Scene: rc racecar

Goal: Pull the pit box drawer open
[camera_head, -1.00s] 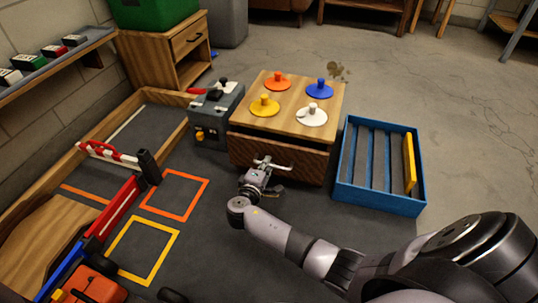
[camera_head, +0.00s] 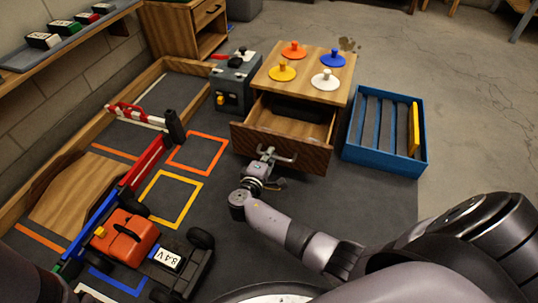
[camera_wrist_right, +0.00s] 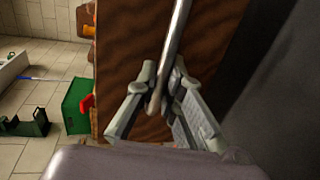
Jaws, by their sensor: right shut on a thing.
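The pit box (camera_head: 300,68) is a wooden box with orange, blue, yellow and white knobbed discs on its top. Its drawer (camera_head: 281,145) stands partly open toward me, and a dark item (camera_head: 298,109) shows inside. My right gripper (camera_head: 266,160) is shut on the metal bar handle (camera_head: 287,157) at the drawer's front. In the right wrist view the gripper (camera_wrist_right: 160,95) has its fingers around the handle bar (camera_wrist_right: 177,45), against the wood-grain drawer front (camera_wrist_right: 130,50). No left gripper shows; only a dark piece of my body is at the lower left.
A blue slotted tray (camera_head: 384,168) with a yellow piece stands right of the box. A grey unit (camera_head: 233,80) stands left of it. An orange-and-black car (camera_head: 125,240) and a red-white-blue barrier (camera_head: 135,175) lie at left. The dark mat before the drawer is mostly clear.

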